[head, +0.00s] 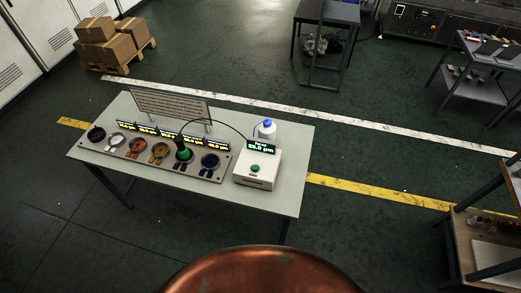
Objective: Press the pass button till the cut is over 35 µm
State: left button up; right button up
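A white box (258,170) stands on the right part of the pale table. It has a green button (255,168) on its top, which I take as the pass button. The display (261,146) at its back has lit digits that look like 28.0 µm, but they are too small to be sure. A dark cable arches from the left to the box. Left of it lies a grey panel (129,165) with a row of round coloured dishes and small lit yellow displays. A green and black piece (183,150) stands upright at one dish. Neither gripper is in view.
A white bottle with a blue cap (267,130) stands behind the box. A sign board (170,104) rises at the back of the table (286,185). Cartons on a pallet (105,42) are far left. Shelves (465,235) stand at right. Floor around the table is mostly clear.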

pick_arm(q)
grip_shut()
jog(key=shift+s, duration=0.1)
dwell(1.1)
